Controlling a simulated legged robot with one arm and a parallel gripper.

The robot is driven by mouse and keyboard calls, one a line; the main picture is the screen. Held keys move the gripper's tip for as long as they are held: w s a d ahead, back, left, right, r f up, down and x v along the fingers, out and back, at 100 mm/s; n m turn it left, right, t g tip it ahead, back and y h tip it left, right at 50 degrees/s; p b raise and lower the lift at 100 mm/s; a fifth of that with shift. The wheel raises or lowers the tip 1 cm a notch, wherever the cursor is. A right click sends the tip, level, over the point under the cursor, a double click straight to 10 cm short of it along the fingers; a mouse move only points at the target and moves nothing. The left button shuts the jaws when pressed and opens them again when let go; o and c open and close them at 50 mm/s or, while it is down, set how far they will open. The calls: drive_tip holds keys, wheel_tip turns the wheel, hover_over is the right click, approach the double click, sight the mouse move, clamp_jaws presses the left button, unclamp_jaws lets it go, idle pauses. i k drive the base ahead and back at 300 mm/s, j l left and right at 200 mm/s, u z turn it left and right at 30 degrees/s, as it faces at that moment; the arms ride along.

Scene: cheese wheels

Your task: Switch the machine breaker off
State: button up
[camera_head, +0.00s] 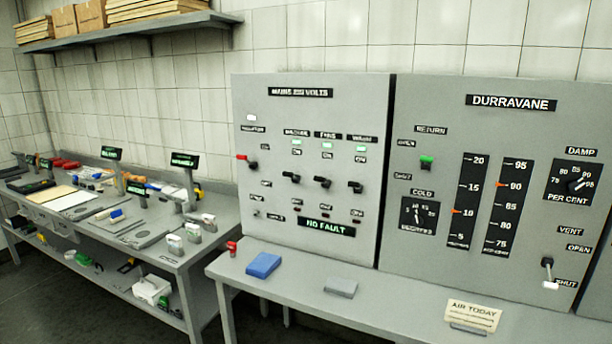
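The grey mains panel (315,235) stands upright on the bench at the centre, headed "MAINS 230 VOLTS". Three black breaker levers sit in a row, each between an ON and an OFF label. The left one (290,175) is under a small label that seems to read "MACHINE"; the middle one (322,181) is under "FANS", the right one (356,186) under "WASH". A green lamp (297,141) is lit above the left lever, and the other two have lit green lamps too. The lower lamps look dark. My gripper is not in view.
Left of the breakers is a red-handled isolator switch (247,160). A "NO FAULT" display (326,227) sits below. The Durravane panel (440,265) adjoins on the right. A blue block (264,265), grey block (341,288) and card (472,315) rest on the front bench. A cluttered workbench (165,250) is left.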

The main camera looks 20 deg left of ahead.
sight(291, 176)
drive_tip(key=i+j, duration=0.2)
drive_tip(key=j, duration=0.2)
drive_tip(key=i+j, duration=0.25)
drive_tip(key=j, duration=0.15)
drive_tip(key=i+j, duration=0.2)
drive_tip(key=j, duration=0.2)
drive_tip(key=i+j, duration=0.2)
drive_tip(key=j, duration=0.2)
drive_tip(key=i+j, duration=0.25)
drive_tip(key=j, duration=0.15)
drive_tip(key=i+j, duration=0.2)
drive_tip(key=j, duration=0.2)
drive_tip(key=u, duration=0.05)
